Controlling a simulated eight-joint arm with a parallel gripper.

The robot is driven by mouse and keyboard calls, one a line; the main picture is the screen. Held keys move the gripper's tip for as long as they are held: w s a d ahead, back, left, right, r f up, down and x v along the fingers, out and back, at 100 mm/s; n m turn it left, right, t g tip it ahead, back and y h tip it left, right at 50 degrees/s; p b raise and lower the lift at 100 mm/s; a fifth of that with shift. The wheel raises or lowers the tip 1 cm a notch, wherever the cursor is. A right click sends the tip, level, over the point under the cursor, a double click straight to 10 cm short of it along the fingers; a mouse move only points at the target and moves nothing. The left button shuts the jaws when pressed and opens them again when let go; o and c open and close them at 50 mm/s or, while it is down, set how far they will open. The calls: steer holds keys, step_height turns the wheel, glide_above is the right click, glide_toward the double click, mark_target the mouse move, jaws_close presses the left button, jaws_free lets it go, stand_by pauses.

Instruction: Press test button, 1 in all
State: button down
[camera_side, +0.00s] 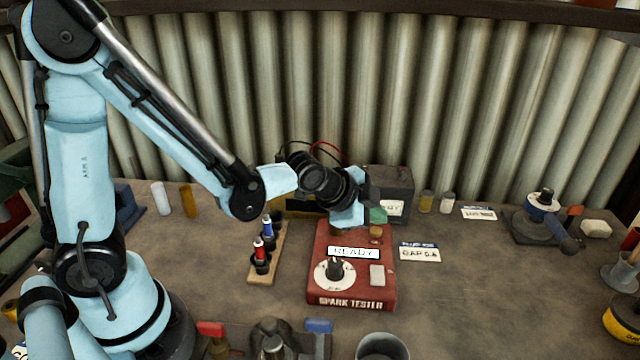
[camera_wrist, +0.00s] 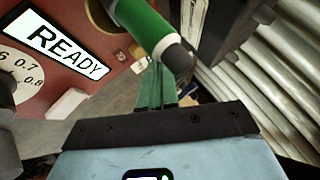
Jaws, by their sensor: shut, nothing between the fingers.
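The red spark tester (camera_side: 319,284) stands on the bench, with a lit READY display (camera_side: 353,252) and a dial (camera_side: 335,272). A pale square button (camera_side: 377,275) sits at its front right; it also shows in the wrist view (camera_wrist: 67,103). No lettering on it can be read. My gripper (camera_side: 378,214) is above the tester's back right corner, behind and apart from the button. Its green fingers (camera_wrist: 155,88) are shut with nothing between them. A green cylinder with a grey end (camera_wrist: 145,25) is close to the fingers in the wrist view; I cannot tell whether they touch.
A wooden rack (camera_side: 262,272) left of the tester holds a red plug (camera_side: 259,248) and a blue plug (camera_side: 267,226). A gap card (camera_side: 420,253) lies to the right. A dark box (camera_side: 395,182) stands behind. A grey cup (camera_side: 382,347) is in front. The bench farther right is mostly clear.

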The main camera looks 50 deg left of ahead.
mark_target(372, 235)
steer(key=shift+f, duration=0.2)
steer(key=shift+f, duration=0.25)
steer(key=shift+f, duration=0.45)
stand_by(0.8)
steer(key=shift+r, duration=0.9)
steer(key=shift+r, duration=2.5)
